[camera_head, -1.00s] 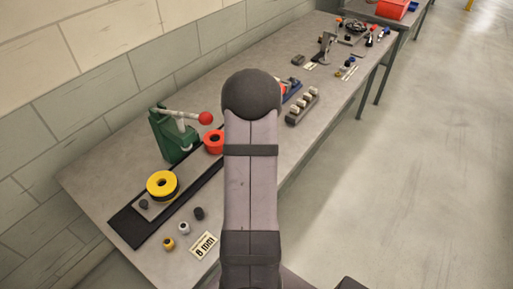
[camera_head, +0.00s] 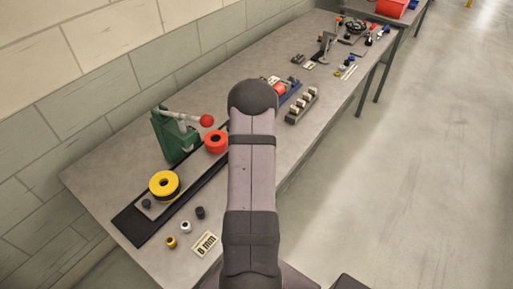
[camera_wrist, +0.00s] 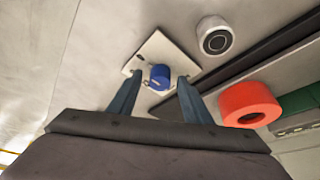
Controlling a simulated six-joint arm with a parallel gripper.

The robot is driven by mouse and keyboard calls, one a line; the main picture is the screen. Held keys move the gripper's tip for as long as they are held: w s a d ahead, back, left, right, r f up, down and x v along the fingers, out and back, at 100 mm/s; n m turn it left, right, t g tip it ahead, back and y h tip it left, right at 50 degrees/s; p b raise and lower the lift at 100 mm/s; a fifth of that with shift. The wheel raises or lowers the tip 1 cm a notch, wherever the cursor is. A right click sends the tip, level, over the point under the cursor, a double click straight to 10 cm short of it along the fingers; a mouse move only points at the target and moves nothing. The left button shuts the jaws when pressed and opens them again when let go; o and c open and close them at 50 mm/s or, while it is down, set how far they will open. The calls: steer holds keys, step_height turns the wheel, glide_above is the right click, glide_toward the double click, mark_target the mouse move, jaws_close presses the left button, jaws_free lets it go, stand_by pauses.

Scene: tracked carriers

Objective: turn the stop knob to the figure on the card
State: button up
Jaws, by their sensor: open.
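A blue knob (camera_wrist: 160,76) stands on a pale square plate (camera_wrist: 150,57) in the wrist view. Small dark marks show on the plate, too small to read. My gripper (camera_wrist: 159,81) is open, with one finger on each side of the knob in the picture; I cannot tell whether the fingertips reach down around it. No contact is visible. The card (camera_head: 204,243) reads "8 mm" and lies at the bench's near edge in the head view. There, my arm hides the gripper and the knob.
A red ring (camera_wrist: 250,104) lies right of my gripper in the wrist view, and a white cylinder (camera_wrist: 214,36) stands beyond the plate. In the head view, a green press (camera_head: 175,137), yellow wheel (camera_head: 164,185) and small knobs (camera_head: 185,227) stand left of my arm.

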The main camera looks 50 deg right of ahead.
steer(key=shift+c, duration=0.7)
steer(key=c, duration=0.9)
